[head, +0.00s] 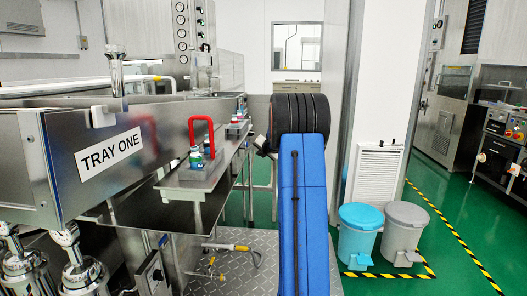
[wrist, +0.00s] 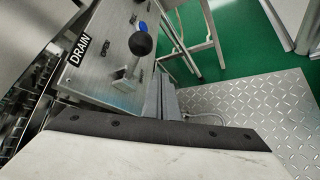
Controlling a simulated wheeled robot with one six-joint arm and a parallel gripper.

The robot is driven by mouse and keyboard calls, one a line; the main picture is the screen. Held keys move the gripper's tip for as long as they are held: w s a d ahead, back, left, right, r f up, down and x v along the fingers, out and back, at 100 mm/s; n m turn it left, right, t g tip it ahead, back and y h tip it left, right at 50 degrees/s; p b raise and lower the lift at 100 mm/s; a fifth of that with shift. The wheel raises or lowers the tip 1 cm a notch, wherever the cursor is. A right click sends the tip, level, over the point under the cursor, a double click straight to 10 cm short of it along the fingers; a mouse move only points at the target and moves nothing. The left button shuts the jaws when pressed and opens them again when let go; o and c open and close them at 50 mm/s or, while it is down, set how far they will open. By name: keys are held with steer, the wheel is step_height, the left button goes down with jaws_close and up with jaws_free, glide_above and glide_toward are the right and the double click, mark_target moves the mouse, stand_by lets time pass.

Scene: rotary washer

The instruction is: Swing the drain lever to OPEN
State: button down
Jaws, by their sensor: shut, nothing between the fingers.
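No OPEN mark is readable. My gripper (wrist: 166,88) is shut and empty, with its dark fingers just right of the plate, below and right of the knob. I see no clear contact. In the head view my gripper is not visible.
The steel tank marked TRAY ONE (head: 109,154) fills the left of the head view, with a red handle (head: 201,132) on its side shelf. Two bins (head: 359,235) stand right.

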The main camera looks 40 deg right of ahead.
steer(key=s+a+r, duration=0.4)
steer(key=a+r, duration=0.1)
steer(key=a, duration=0.1)
steer(key=shift+s+a+r, duration=0.15)
steer(key=shift+s+a, duration=0.15)
steer(key=shift+a, duration=0.05)
stand_by(0.5)
